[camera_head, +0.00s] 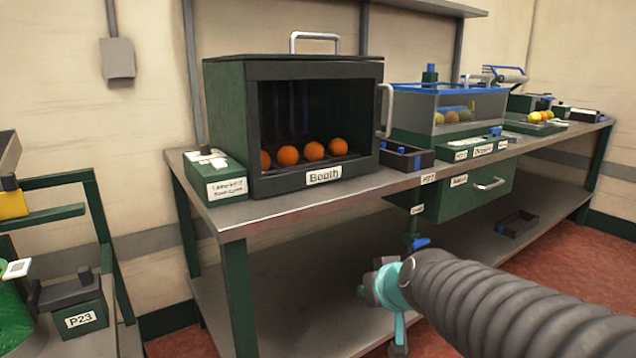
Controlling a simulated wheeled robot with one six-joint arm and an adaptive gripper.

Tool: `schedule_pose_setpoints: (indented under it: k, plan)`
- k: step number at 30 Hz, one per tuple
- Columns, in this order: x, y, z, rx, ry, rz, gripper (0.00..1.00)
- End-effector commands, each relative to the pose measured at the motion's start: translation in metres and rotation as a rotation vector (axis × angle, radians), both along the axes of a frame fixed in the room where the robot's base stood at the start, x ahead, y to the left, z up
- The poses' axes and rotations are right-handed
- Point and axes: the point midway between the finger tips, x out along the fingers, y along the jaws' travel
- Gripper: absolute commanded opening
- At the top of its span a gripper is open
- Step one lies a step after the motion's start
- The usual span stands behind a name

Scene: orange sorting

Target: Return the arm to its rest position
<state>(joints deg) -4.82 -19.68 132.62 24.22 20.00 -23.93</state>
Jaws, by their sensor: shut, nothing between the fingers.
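My arm, in a grey ribbed sleeve, reaches in from the lower right in the head view. Its grey and teal end is in front of the workbench, below the level of the top. My gripper (399,346) points down at the lower edge of the picture. It is small and partly cut off; it is shut and I see nothing held in it. It is apart from the bench top and the things on it.
The workbench (285,205) carries a booth (222,110) with several oranges (313,151), a clear blue-rimmed bin (480,103) with fruit, and a small dark tray (408,158). A green stand (62,215) is at left. Red floor (560,262) shows at right.

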Motion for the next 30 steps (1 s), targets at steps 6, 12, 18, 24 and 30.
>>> schedule_pose_setpoints:
  k: [6, 12, 18, 24, 30]
  plan:
    - [-0.095, -0.027, -0.012, -0.037, 0.166, -0.042, 0.00]
    - [-0.163, -0.055, -0.030, -0.087, 0.297, -0.131, 0.00]
    - [-0.191, -0.067, -0.038, -0.115, 0.352, -0.183, 0.00]
    - [-0.193, -0.068, -0.039, -0.116, 0.357, -0.187, 0.00]
    - [-0.193, -0.068, -0.039, -0.115, 0.356, -0.187, 0.00]
